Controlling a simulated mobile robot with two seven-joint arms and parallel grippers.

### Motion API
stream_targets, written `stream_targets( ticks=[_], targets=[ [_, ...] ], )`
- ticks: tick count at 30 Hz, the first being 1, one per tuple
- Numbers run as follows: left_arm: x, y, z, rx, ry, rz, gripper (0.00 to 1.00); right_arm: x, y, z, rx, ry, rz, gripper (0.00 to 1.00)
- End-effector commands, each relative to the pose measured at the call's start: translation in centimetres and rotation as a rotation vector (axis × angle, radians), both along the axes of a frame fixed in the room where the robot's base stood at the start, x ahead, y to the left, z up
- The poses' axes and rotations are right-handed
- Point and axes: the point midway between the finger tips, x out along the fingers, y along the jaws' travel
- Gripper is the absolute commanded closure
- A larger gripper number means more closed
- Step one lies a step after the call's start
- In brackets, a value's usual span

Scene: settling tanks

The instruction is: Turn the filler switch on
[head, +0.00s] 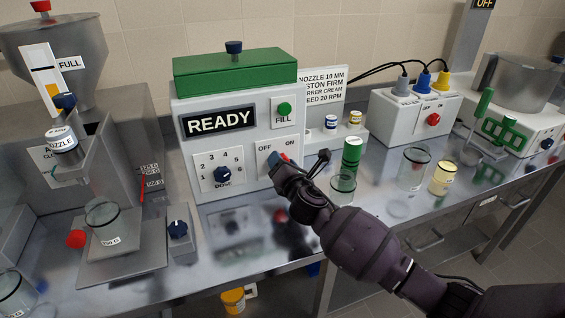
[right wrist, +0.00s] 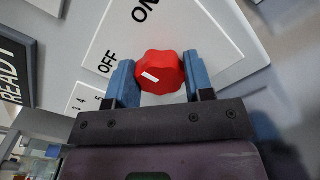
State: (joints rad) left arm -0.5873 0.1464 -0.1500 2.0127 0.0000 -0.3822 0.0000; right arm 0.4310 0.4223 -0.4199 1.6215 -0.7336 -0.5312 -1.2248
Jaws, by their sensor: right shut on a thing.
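The filler machine (head: 185,150) has a white front with a green lid and a display reading READY. Its red switch knob (right wrist: 160,72) sits on a white plate (right wrist: 215,45) marked OFF and ON. The knob's white mark lies on its side toward OFF. In the head view the knob (head: 284,157) is mostly hidden by my right gripper (head: 279,162). In the right wrist view the blue fingers of my right gripper (right wrist: 160,84) are shut on the knob, one on each side. My left gripper is not in view.
A green FILL button (head: 284,109) is above the switch, and a dose dial (head: 222,175) is left of it. A hopper with nozzle (head: 62,140) stands at left.

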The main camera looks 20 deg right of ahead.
Motion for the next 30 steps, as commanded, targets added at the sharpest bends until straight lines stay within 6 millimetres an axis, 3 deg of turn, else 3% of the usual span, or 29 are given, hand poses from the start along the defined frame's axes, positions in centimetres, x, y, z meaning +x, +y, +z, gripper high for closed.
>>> stream_targets(
  ticks=[15,30],
  targets=[
    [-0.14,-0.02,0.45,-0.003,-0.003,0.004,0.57,-0.02,-0.03,-0.14,0.437,0.016,-0.001,0.76],
    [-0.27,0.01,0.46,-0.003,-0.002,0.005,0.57,0.0,-0.04,-0.17,0.599,0.021,0.001,0.76]
  ],
)
